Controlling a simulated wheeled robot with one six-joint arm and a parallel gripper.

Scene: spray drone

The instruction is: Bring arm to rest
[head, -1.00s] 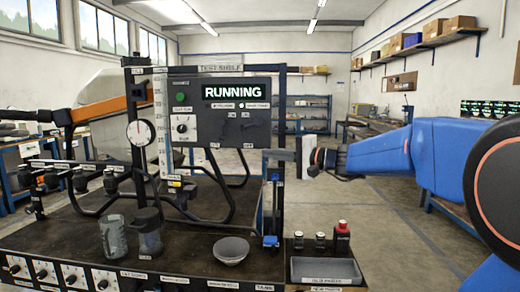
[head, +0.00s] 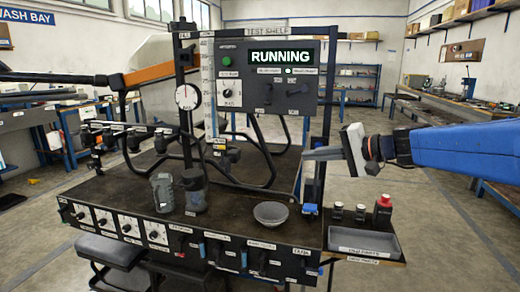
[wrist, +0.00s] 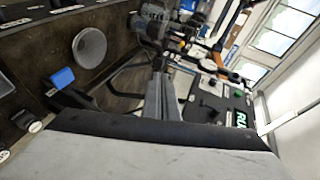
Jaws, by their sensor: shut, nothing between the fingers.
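My blue arm reaches in from the right in the head view. My gripper (head: 306,155) points left and its narrow fingers are together and empty. They appear beside or in front of the right post of the test shelf (head: 319,100); the gap between them is hard to judge. In the wrist view the closed fingers (wrist: 161,98) stand out beyond the grey gripper body, with the test stand behind them. The panel's display (head: 281,57) reads RUNNING and a green light is on.
A bowl (head: 271,213), a jug (head: 163,193) and a dark-lidded cup (head: 195,190) stand on the bench. A grey parts tray (head: 364,242) and small bottles, one red-capped (head: 383,210), sit below my arm. Open floor (head: 440,235) lies right.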

